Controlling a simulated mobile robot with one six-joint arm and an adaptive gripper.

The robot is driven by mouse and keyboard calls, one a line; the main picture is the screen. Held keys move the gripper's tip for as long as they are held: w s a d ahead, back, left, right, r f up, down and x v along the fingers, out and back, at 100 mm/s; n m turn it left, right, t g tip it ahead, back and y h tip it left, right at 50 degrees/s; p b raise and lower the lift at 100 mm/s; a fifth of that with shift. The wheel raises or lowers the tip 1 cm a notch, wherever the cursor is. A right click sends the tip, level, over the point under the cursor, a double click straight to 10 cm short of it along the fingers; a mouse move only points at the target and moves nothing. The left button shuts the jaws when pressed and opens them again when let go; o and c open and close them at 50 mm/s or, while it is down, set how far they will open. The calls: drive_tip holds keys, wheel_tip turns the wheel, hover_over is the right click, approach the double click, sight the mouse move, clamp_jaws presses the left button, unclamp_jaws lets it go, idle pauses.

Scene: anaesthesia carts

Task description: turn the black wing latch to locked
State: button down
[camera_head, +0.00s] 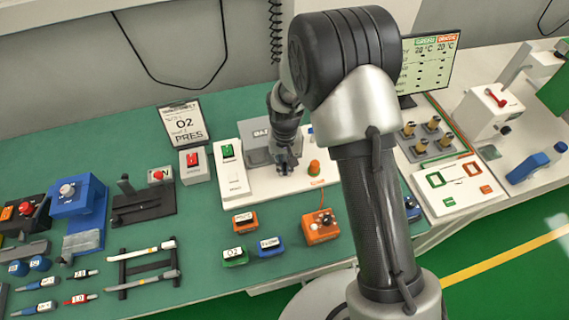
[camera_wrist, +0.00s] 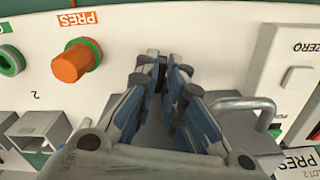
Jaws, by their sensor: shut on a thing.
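My gripper (camera_head: 286,165) is low over the white panel (camera_head: 262,182), in front of a grey box (camera_head: 252,150). In the wrist view my gripper's blue-grey fingers (camera_wrist: 162,76) close around a small dark part, which I take to be the black wing latch (camera_wrist: 161,70). The fingers hide most of it, so its angle cannot be told. In the head view the latch is hidden by my gripper.
An orange knob labelled PRES (camera_wrist: 72,63) stands close beside the fingers; it also shows in the head view (camera_head: 314,168). A grey handle (camera_wrist: 245,104) is on the other side. An orange box (camera_head: 320,228) and small labelled blocks stand in front of the panel.

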sight(285, 167)
drive_tip(key=shift+d+n, duration=0.1)
drive_tip(key=shift+n, duration=1.4)
drive_tip(key=c, duration=2)
unclamp_jaws()
wheel_tip(285, 167, up, 12)
